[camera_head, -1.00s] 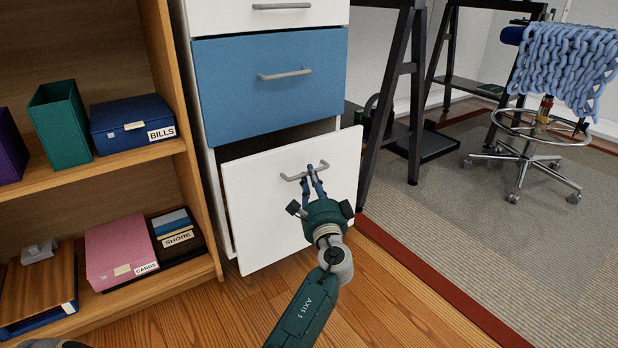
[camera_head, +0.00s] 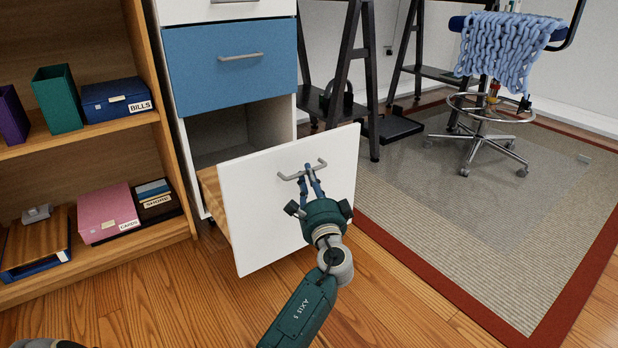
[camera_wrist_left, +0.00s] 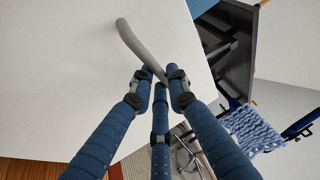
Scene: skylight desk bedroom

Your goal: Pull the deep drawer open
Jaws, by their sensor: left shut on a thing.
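The deep drawer (camera_head: 262,223) is the white bottom drawer of the cabinet. It stands well out, with its wooden side showing on the left and a dark gap above it. Its grey bar handle (camera_head: 322,163) is on the upper part of the front. My left gripper (camera_head: 312,182) is at this handle with its blue fingers closed on it. In the left wrist view the fingers (camera_wrist_left: 160,88) meet at the end of the grey handle (camera_wrist_left: 138,48) against the white drawer front. My right gripper is not clearly in view.
A blue drawer (camera_head: 230,68) above is closed. A wooden shelf (camera_head: 150,118) with boxes stands close on the left. A black trestle leg (camera_head: 340,65) and a swivel chair (camera_head: 490,110) are to the right. Wooden floor (camera_head: 400,290) in front is clear, beside a red-edged rug (camera_head: 520,240).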

